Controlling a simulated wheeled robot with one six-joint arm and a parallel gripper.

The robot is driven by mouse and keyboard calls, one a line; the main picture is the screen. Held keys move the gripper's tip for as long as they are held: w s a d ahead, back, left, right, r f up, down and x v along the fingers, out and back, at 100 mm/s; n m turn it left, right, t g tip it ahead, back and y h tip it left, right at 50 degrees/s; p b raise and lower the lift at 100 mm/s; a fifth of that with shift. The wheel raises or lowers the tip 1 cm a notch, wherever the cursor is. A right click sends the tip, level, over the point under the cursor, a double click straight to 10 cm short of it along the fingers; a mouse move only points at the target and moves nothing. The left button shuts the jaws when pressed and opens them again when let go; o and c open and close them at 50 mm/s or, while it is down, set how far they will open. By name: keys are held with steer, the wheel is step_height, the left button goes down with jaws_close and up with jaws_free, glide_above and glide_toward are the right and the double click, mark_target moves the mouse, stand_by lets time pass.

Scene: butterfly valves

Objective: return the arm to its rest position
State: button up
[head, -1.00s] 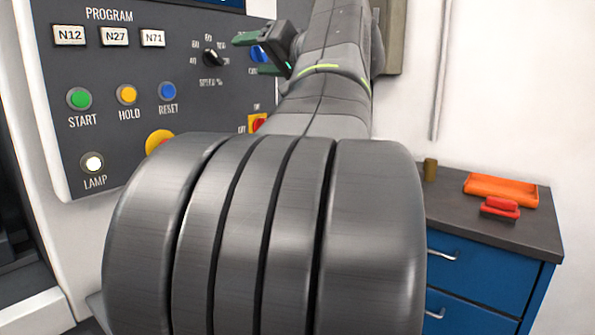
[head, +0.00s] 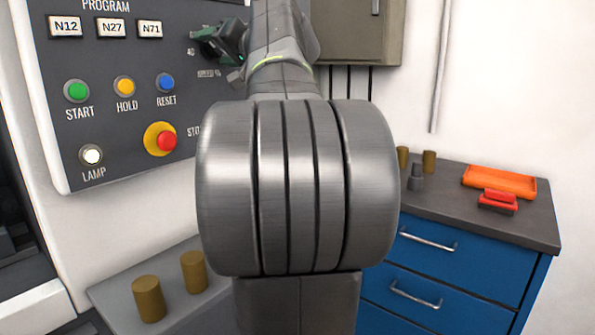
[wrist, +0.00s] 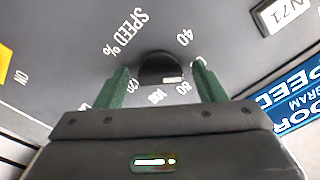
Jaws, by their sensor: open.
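My gripper (head: 194,44) is open, with two green fingers, in front of the upper right of the dark control panel (head: 120,62). In the wrist view my gripper (wrist: 162,65) shows its fingers apart, with the black speed knob (wrist: 160,70) between their tips in the picture. Nothing is held. I cannot tell how far the fingertips are from the panel. My arm reaches up from the bottom centre of the head view, and its large grey joint fills the middle. In the head view the knob is hidden behind my gripper.
A red stop button (head: 167,141) sits left of my arm. Brown cylinders (head: 149,299) stand on a grey ledge at lower left. A blue drawer cabinet (head: 450,262) at right holds an orange tray (head: 499,181) and a red block (head: 498,199). A wall box (head: 350,30) is behind my arm.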

steer(key=shift+s+d, duration=0.1)
steer(key=v, duration=1.3)
steer(key=x, duration=1.3)
steer(key=shift+w+a, duration=0.2)
steer(key=shift+a, duration=0.1)
steer(key=shift+d+r+m+p, duration=0.1)
steer(key=shift+r+m+p, duration=0.15)
steer(key=shift+m+p, duration=0.45)
steer(key=shift+s+d+m+p, duration=0.1)
steer(key=shift+d+m+p, duration=0.05)
steer(key=shift+m+p, duration=0.3)
steer(key=m+p, duration=0.4)
steer(key=shift+m, duration=0.25)
steer(key=m+p, duration=0.5)
steer(key=p, duration=0.1)
steer(key=shift+m, duration=0.4)
steer(key=shift+f+m+p, duration=0.15)
steer(key=shift+m+p, duration=1.05)
